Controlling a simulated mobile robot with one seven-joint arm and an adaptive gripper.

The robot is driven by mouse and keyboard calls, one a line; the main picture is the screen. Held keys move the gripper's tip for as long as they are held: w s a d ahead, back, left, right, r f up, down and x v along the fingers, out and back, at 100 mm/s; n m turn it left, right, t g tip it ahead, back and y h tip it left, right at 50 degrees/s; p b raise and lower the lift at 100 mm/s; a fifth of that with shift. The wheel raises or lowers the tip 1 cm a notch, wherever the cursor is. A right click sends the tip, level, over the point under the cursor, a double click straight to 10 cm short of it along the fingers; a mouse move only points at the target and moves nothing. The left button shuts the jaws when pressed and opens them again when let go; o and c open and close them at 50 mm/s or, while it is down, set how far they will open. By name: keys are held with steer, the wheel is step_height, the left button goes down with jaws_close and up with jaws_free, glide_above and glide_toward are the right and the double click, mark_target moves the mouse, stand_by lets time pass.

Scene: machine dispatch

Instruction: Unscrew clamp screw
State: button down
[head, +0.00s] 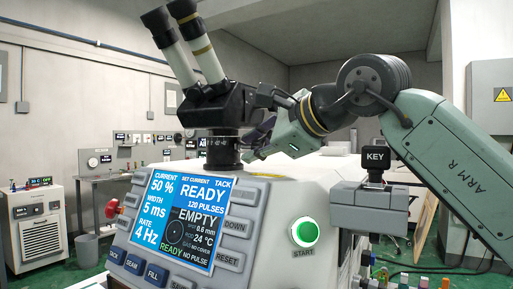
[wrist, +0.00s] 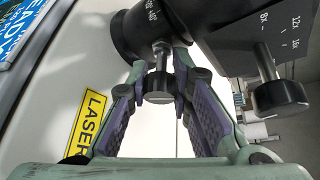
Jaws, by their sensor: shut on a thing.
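The clamp screw (wrist: 160,88) is a small metal knob on a thin shaft, sticking out of the black collar below the microscope head. In the wrist view my gripper (wrist: 164,90) has its two green fingers with purple pads on either side of the screw's head, shut on it. The screw is still at the collar.
A larger dark knob (wrist: 281,97) sits close to the right of my gripper. A yellow laser label (wrist: 87,122) is on the white housing.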

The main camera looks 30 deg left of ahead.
steer(key=c, duration=1.7)
jaws_free()
steer(key=shift+r, duration=0.1)
steer(key=v, duration=1.2)
